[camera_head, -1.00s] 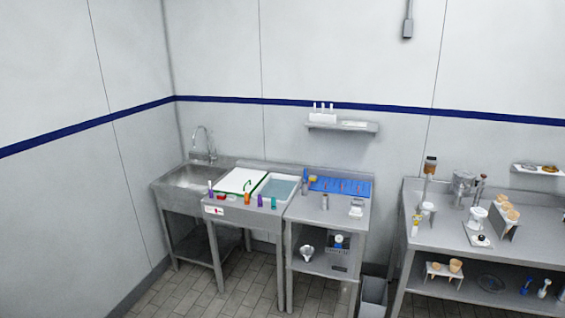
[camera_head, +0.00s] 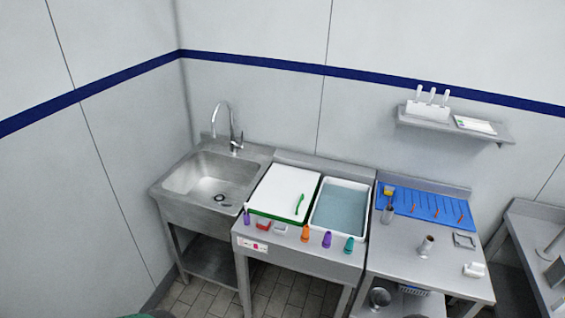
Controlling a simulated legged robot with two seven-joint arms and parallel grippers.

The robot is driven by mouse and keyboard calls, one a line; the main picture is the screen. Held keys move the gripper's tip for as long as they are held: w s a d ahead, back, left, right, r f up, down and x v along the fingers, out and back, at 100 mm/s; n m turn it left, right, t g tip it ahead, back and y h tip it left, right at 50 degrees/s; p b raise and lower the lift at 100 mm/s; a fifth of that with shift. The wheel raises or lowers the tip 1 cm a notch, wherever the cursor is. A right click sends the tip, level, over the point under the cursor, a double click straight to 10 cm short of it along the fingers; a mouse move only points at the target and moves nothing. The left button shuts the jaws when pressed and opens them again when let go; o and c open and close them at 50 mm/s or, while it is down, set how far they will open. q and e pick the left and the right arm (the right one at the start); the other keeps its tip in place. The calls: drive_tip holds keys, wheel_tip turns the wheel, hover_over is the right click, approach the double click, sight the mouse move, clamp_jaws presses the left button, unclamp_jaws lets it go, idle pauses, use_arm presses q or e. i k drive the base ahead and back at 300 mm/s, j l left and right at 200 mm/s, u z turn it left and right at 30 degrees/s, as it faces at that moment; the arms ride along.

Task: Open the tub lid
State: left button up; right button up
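A tub with a flat white lid (camera_head: 275,190) and a green rim (camera_head: 272,217) sits on the middle steel counter, just right of the sink. The white lid lies flat over it, and a small curved green piece (camera_head: 299,203) shows on its right side. Beside it to the right is a white-rimmed tub (camera_head: 363,188) with no lid, showing a blue-grey surface inside. Neither of my grippers is in view.
A steel sink (camera_head: 215,185) with a tap stands left. Several coloured bottles, including an orange one (camera_head: 305,234), line the counter's front edge. A blue mat (camera_head: 425,203) and metal cups (camera_head: 426,245) are on the right counter. A shelf (camera_head: 450,127) hangs above.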

sight(284, 192)
drive_tip(key=i+j, duration=0.4)
drive_tip(key=i, duration=0.15)
drive_tip(key=i+j, duration=0.35)
drive_tip(key=i, duration=0.2)
drive_tip(key=i+j, duration=0.4)
drive_tip(key=i, duration=0.2)
drive_tip(key=i+j, duration=0.35)
drive_tip(key=i, duration=0.2)
